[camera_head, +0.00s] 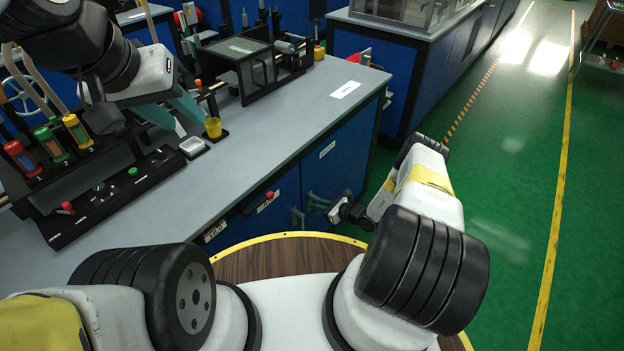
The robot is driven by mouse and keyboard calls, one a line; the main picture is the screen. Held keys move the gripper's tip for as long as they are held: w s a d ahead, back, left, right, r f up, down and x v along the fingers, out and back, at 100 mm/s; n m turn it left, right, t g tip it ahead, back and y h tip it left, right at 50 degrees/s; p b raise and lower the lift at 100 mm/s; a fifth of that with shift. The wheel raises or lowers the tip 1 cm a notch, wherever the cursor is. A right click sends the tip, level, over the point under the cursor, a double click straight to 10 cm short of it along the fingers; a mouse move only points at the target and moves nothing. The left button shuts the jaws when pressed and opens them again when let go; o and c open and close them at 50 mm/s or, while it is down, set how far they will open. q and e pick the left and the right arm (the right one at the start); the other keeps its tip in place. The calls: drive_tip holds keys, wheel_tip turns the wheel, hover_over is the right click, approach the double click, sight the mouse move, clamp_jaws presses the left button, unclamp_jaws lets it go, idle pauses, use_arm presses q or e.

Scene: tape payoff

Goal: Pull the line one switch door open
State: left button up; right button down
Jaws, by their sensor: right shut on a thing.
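The bench (300,95) has blue doors along its front; I cannot read their labels well enough to tell which is the line one switch door. My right gripper (308,210) is low at the bench front, by the blue door panel (338,155). It is shut on what looks like a door handle, mostly hidden by the fingers. The door panels look flush with the bench front. My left gripper (172,112) is above the bench top, its teal fingers apart and empty, near a small yellow cup (213,128).
A lever with a red knob (270,196) sticks out left of my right gripper. A rack (48,150) with red, green and yellow cylinders stands at the left. A dark-framed box (250,65) stands behind. Green floor (510,190) is clear at the right.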

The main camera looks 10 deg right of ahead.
sight(317, 189)
drive_tip(key=shift+d, duration=0.1)
idle(0.5)
drive_tip(key=n+t+h, duration=0.1)
drive_tip(key=n+t, duration=0.1)
drive_tip(key=n, duration=0.1)
drive_tip(key=w+d+r+n+t+h, duration=0.1)
drive_tip(key=n, duration=0.3)
drive_tip(key=w+n+t+h, duration=0.1)
drive_tip(key=n+t, duration=0.1)
drive_tip(key=n, duration=0.1)
drive_tip(key=shift+d+r+t, duration=0.3)
drive_tip(key=shift+d+r, duration=0.1)
drive_tip(key=shift+r+n+t, duration=0.3)
drive_tip(key=shift+n+t, duration=0.3)
drive_tip(key=shift+n, duration=0.6)
drive_tip(key=shift+r, duration=0.1)
